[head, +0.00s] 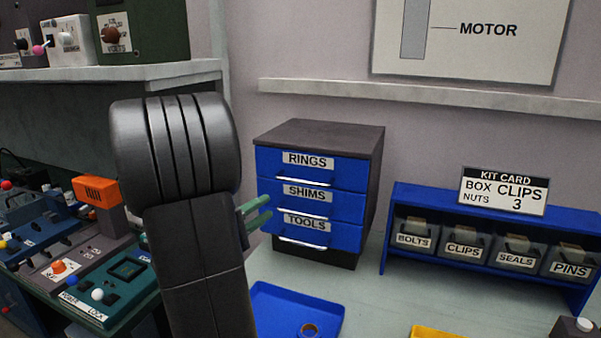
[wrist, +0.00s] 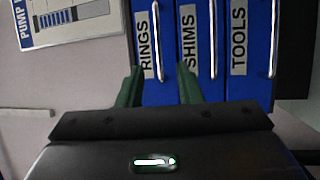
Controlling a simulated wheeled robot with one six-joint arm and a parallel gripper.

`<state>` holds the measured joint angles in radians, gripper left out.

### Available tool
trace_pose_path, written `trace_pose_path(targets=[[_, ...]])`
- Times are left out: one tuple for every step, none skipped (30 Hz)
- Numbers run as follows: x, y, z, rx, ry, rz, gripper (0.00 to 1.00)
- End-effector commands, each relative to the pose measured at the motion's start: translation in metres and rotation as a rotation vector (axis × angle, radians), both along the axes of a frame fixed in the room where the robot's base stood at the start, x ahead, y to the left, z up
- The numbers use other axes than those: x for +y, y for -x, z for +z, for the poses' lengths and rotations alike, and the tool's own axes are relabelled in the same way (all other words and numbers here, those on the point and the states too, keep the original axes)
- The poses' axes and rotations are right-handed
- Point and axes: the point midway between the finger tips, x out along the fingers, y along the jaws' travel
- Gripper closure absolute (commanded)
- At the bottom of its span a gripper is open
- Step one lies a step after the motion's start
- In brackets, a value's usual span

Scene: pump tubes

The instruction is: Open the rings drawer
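The rings drawer (head: 311,169) is the top blue drawer of a dark-topped cabinet, with a silver bar handle under its RINGS label. It looks shut, flush with the shims drawer (head: 312,200) and tools drawer (head: 312,230) below. In the wrist view the rings drawer (wrist: 145,85) appears turned sideways, its handle (wrist: 157,40) lying between the directions of my two green fingers. My gripper (head: 264,209) is open and empty, its fingertips left of the handles in the head view. It also shows in the wrist view (wrist: 159,70). The exact gap to the handle is unclear.
A blue tray (head: 272,302) holding a ring lies on the bench in front of the cabinet. A blue rack (head: 385,240) of labelled bins stands to the right, with a kit card (head: 503,191) on top. Control boxes (head: 75,270) fill the left.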

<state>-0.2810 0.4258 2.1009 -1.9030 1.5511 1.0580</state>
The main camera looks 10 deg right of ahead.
Motion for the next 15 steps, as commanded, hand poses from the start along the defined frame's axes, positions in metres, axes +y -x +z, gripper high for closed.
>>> trace_pose_path(targets=[[0.002, -0.002, 0.001, -0.005, 0.006, 0.009, 0.68], [0.002, -0.003, 0.001, -0.008, 0.007, 0.011, 0.68], [0.000, -0.004, 0.002, -0.009, 0.007, 0.012, 0.68], [-0.001, -0.005, 0.003, -0.009, 0.007, 0.011, 0.68], [-0.003, -0.006, 0.003, -0.009, 0.007, 0.011, 0.68], [-0.007, -0.008, 0.004, -0.008, 0.006, 0.010, 0.68], [-0.010, -0.010, 0.005, -0.008, 0.006, 0.010, 0.68], [-0.013, -0.012, 0.006, -0.008, 0.006, 0.009, 0.68], [-0.018, -0.015, 0.007, -0.009, 0.007, 0.007, 0.68], [-0.022, -0.017, 0.008, -0.007, 0.007, 0.008, 0.68], [-0.026, -0.020, 0.009, -0.008, 0.006, 0.007, 0.68], [-0.031, -0.023, 0.011, -0.008, 0.006, 0.007, 0.68], [-0.035, -0.026, 0.011, -0.007, 0.007, 0.006, 0.68], [-0.039, -0.028, 0.012, -0.006, 0.006, 0.006, 0.68], [-0.045, -0.032, 0.013, -0.006, 0.006, 0.007, 0.68]])
